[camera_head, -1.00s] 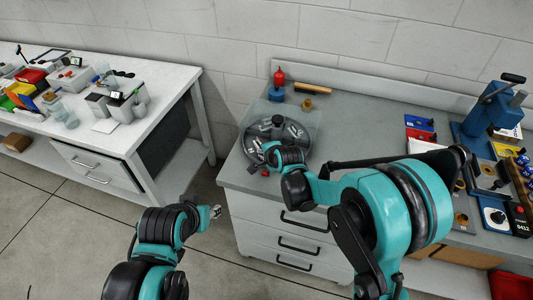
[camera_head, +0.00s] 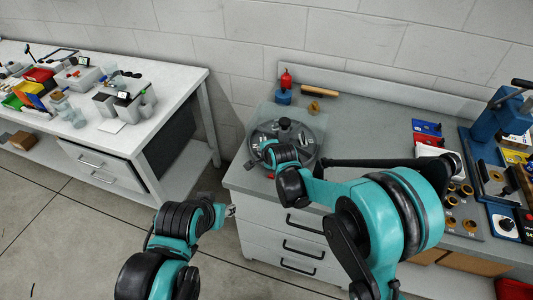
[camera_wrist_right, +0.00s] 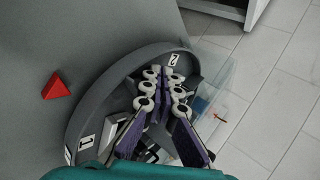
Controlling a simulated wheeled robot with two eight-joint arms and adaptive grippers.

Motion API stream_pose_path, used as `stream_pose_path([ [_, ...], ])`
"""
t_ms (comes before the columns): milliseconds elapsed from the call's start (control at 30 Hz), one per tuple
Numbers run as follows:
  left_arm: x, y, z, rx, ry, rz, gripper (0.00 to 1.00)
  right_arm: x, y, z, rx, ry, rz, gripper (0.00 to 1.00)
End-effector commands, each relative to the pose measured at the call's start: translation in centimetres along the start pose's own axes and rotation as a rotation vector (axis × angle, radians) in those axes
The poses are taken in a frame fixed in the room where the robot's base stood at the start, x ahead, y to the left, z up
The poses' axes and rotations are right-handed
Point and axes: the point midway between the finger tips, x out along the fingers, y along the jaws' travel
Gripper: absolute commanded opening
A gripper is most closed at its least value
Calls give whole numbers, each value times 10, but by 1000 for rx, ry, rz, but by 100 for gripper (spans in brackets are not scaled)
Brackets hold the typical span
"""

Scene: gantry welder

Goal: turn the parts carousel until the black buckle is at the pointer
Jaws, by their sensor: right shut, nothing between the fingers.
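The parts carousel (camera_head: 298,150) is a dark round tray with a central knob (camera_head: 284,123), on the grey bench. In the right wrist view its rim (camera_wrist_right: 84,112) carries labels 1 and 2. The red triangular pointer (camera_wrist_right: 57,87) lies on the bench just outside the rim, apart from the label 2. My right gripper (camera_wrist_right: 164,76) is shut and empty over the carousel, hiding part of its inside. In the head view the right wrist covers the carousel's near side. I cannot make out the black buckle. My left gripper (camera_head: 231,211) is in front of the drawers, away from the carousel.
A clear sheet (camera_wrist_right: 222,85) shows beside the carousel. A red-and-blue bottle (camera_head: 285,88) and a wooden-handled tool (camera_head: 319,91) stand behind it. A blue press (camera_head: 497,120) and trays are at the right. A white table (camera_head: 185,82) with bins is at the left.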

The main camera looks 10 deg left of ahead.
Motion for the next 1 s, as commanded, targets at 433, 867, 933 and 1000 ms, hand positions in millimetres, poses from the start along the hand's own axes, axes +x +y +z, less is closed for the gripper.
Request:
stream_pose_path([
  [433, 0, 0, 0, 0, 0, 0, 40, 16, -15, 6, -2, 0, 0, 0],
  [867, 0, 0, 0, 0, 0, 0, 40, 26, -24, 7, -1, 0, 0, 0],
  [933, 0, 0, 0, 0, 0, 0, 40, 27, -25, 7, -1, 0, 0, 0],
  [1000, 0, 0, 0, 0, 0, 0, 40, 28, -26, 6, -1, 0, 0, 0],
])
